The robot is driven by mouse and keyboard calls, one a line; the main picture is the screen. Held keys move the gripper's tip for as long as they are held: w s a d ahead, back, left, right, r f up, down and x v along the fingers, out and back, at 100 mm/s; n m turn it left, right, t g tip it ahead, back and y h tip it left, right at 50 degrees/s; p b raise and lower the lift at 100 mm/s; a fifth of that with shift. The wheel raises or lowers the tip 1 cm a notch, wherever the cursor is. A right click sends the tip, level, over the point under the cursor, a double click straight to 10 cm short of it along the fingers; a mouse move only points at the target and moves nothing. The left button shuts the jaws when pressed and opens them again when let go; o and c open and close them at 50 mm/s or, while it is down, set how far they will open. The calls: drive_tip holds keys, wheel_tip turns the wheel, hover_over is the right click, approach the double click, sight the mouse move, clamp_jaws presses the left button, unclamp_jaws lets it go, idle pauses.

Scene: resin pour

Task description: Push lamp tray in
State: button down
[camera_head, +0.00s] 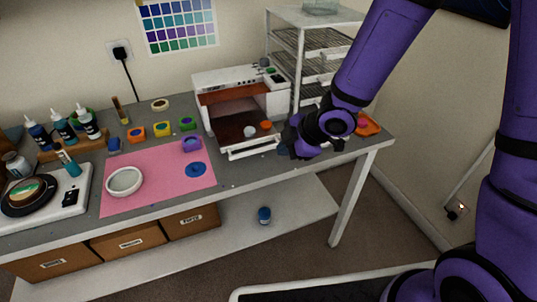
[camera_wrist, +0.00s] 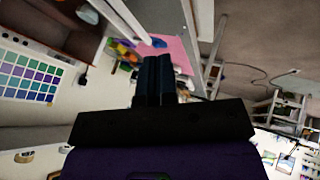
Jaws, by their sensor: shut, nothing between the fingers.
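The white lamp box (camera_head: 240,100) stands at the back of the table with its front open. Its lamp tray (camera_head: 253,149) is slid out at the bottom front, with a white front edge. A whitish round piece (camera_head: 250,131) and an orange piece (camera_head: 266,125) sit on the tray or just inside the opening. My gripper (camera_head: 291,145) is beside the tray's right end; I cannot tell if it touches. In the wrist view my gripper's fingers (camera_wrist: 160,80) are shut together with nothing between them. The box's brown interior (camera_wrist: 60,28) shows at the upper left there.
A pink mat (camera_head: 150,195) with a white ring dish (camera_head: 124,181) lies to the left. Several colored molds and bottles (camera_head: 88,122) stand behind it. A wire rack (camera_head: 300,50) stands right of the box. An orange tray (camera_head: 368,125) lies near the table's right end.

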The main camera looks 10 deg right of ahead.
drive_tip(key=x, duration=0.3)
drive_tip(key=w+x, duration=0.1)
drive_tip(key=x, duration=0.3)
drive_tip(key=w+r+x, duration=0.1)
drive_tip(key=x, duration=0.3)
drive_tip(key=shift+w, duration=0.2)
drive_tip(key=shift+w+a, duration=0.25)
drive_tip(key=shift+w, duration=0.35)
